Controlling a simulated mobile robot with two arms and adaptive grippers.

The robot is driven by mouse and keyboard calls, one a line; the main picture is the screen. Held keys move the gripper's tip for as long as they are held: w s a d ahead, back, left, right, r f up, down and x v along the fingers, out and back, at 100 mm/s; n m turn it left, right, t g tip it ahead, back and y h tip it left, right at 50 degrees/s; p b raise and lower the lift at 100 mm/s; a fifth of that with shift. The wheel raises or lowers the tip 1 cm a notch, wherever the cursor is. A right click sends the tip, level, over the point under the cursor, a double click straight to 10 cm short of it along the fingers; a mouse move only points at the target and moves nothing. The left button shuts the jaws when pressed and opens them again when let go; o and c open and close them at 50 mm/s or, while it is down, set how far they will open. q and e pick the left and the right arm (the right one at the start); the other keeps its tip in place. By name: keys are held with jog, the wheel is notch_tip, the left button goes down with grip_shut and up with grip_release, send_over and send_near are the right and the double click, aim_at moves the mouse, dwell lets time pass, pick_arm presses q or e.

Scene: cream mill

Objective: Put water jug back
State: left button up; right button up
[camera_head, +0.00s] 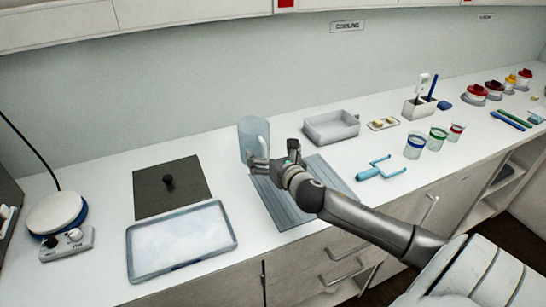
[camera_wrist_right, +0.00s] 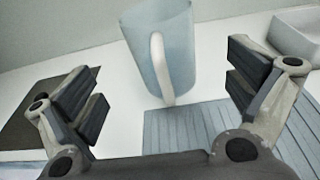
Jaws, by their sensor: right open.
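The water jug (camera_head: 252,137) is a translucent pale blue vessel with a white handle. It stands upright on the white counter by the back edge of a grey-blue ribbed mat (camera_head: 284,205). My right gripper (camera_head: 272,164) is just in front of the jug. In the right wrist view the jug (camera_wrist_right: 170,45) and its handle stand beyond the spread fingers (camera_wrist_right: 165,95) of my right gripper, with the handle facing it. The fingers are open and hold nothing. The ribbed mat (camera_wrist_right: 205,125) shows below the jug. My left gripper is not in view.
A dark board with a knob (camera_head: 172,187) and a pale tray (camera_head: 181,242) lie left of the mat. A grey bin (camera_head: 331,126) stands right of the jug. A light-blue forked tool (camera_head: 381,169) and several cups (camera_head: 415,145) are farther right. A hotplate (camera_head: 55,213) is at far left.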

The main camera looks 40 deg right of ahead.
jog(key=shift+v, duration=1.05)
